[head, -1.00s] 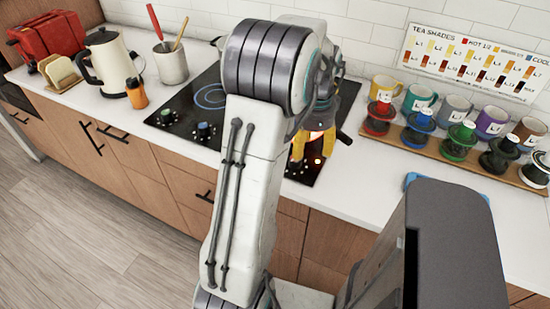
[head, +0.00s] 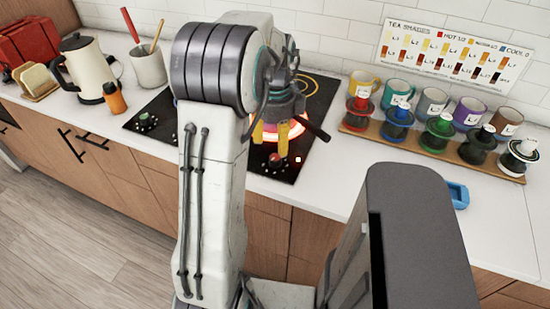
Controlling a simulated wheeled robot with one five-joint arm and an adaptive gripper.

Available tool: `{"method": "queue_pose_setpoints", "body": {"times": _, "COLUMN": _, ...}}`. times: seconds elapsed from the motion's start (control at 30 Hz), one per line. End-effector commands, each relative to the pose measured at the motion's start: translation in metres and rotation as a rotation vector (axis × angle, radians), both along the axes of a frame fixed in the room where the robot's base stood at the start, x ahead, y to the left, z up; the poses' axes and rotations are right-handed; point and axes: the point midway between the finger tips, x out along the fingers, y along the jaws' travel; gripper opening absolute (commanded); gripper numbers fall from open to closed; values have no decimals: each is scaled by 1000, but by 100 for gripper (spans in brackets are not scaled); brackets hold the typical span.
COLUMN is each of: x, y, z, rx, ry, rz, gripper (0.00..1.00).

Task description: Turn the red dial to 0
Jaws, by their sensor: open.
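The black hob (head: 318,115) is partly hidden behind my arm. A burner on its right side glows orange-red (head: 296,128). The red dial (head: 275,161) appears as a small dark knob with a reddish top at the hob's front edge, just below my gripper. Its pointer and number marks are too small to read. My gripper (head: 270,133) has yellow fingertips, spread apart, above and slightly behind the dial. I cannot tell if they touch it. A small bright red-white light (head: 298,159) shows right of the dial. A green dial (head: 146,121) is at the hob's left front.
A kettle (head: 85,68), orange bottle (head: 115,98) and utensil pot (head: 146,67) stand left of the hob. A wooden rack (head: 400,143) with several cups is to the right. Counter between hob and rack is clear.

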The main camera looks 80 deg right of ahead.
Motion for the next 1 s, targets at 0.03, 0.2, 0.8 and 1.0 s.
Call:
{"method": "queue_pose_setpoints", "body": {"times": 0.03, "x": 0, "y": 0, "z": 0, "rx": 0, "ry": 0, "rz": -34, "gripper": 58}}
{"method": "queue_pose_setpoints", "body": {"times": 0.2, "x": 0, "y": 0, "z": -5, "rx": 2, "ry": 0, "rz": -99, "gripper": 58}}
{"method": "queue_pose_setpoints", "body": {"times": 0.8, "x": 0, "y": 0, "z": -68, "rx": 2, "ry": 0, "rz": -105, "gripper": 58}}
{"method": "queue_pose_setpoints", "body": {"times": 1.0, "x": 0, "y": 0, "z": -73, "rx": 1, "ry": 0, "rz": -105, "gripper": 58}}
